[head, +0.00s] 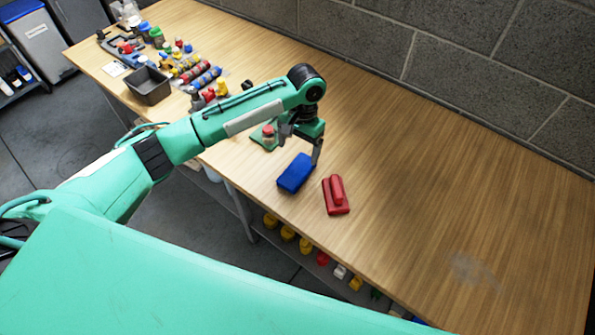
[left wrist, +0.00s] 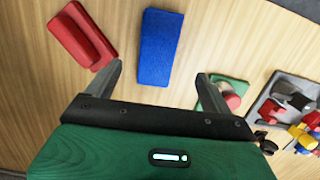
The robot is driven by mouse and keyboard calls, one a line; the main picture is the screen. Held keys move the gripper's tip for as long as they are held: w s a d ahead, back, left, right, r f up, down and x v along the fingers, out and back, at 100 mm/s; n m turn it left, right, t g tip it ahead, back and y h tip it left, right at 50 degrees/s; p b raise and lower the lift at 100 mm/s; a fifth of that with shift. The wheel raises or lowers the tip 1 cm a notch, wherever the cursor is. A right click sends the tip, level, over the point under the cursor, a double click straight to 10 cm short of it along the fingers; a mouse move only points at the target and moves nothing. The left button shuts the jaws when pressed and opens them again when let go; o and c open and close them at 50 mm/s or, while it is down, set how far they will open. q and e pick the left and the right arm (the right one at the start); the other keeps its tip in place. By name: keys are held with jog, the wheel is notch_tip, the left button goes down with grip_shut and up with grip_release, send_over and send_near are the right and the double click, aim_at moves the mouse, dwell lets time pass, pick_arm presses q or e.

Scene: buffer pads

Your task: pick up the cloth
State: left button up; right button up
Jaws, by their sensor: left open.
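A blue folded cloth or pad (head: 295,173) lies on the wooden table near its front edge; it is the most cloth-like thing in view. It also shows in the left wrist view (left wrist: 159,46), ahead of the fingers. My left gripper (head: 301,147) is open and empty above the table, just behind the blue cloth in the head view. In the left wrist view its fingers (left wrist: 158,84) are spread wide, with the lower end of the cloth between their tips' directions. My right gripper is not in view.
A red block with a raised handle (head: 336,196) lies right of the cloth. A green pad with a small jar (head: 268,135) is left of the gripper. A dark bin (head: 149,86) and several coloured parts stand farther left. The table's right side is clear; a block wall (head: 470,55) stands behind.

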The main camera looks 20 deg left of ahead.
aim_at(298, 170)
pick_arm(q)
jog(key=f, duration=0.3)
jog(key=shift+s, duration=0.2)
notch_tip(298, 170, down, 5)
jog(key=shift+s+d+p, duration=0.1)
jog(key=shift+s+p, duration=0.05)
jog(key=shift+p, duration=0.6)
jog(key=shift+f, duration=0.25)
jog(key=c, duration=1.1)
jog(key=shift+r+b, duration=0.7)
jog(key=shift+r, duration=9.35)
